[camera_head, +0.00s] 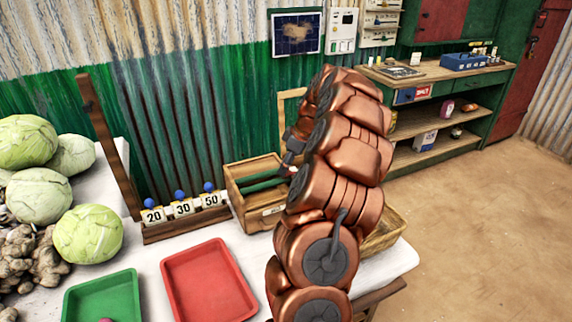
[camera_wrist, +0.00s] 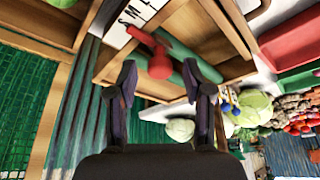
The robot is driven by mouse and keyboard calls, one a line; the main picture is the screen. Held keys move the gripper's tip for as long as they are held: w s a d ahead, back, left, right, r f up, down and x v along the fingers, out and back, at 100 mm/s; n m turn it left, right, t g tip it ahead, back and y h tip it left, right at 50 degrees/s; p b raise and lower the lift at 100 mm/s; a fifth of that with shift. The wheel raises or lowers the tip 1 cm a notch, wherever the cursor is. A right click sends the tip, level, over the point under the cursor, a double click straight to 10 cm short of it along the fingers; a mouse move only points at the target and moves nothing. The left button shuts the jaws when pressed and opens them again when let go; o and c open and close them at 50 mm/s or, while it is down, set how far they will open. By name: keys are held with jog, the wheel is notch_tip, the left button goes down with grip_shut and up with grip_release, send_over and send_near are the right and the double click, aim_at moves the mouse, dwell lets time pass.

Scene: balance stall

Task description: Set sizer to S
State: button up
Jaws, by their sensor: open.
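The sizer looks like an open wooden box (camera_head: 243,209) on the white table, with a green bar (camera_head: 262,183) inside. In the wrist view its wooden wall (camera_wrist: 228,22) surrounds the green bar (camera_wrist: 185,52), which carries a red knob (camera_wrist: 160,63). A white label (camera_wrist: 138,12) with black marks, one like an M, lies near the knob; which mark the knob is set to I cannot tell. My gripper (camera_wrist: 161,80) is open, its two dark fingers on either side of the knob, with no clear contact. In the head view my gripper (camera_head: 292,148) is at the box's right side, partly hidden by my arm.
A red tray (camera_head: 208,284) and a green tray (camera_head: 103,298) lie in front. A wooden rack with number cards (camera_head: 182,208) stands left of the box. Cabbages (camera_head: 88,233) fill the left side. A workbench (camera_head: 440,73) stands at the back right, beside open floor.

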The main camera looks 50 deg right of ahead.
jog(key=v, duration=1.2)
dwell(0.4)
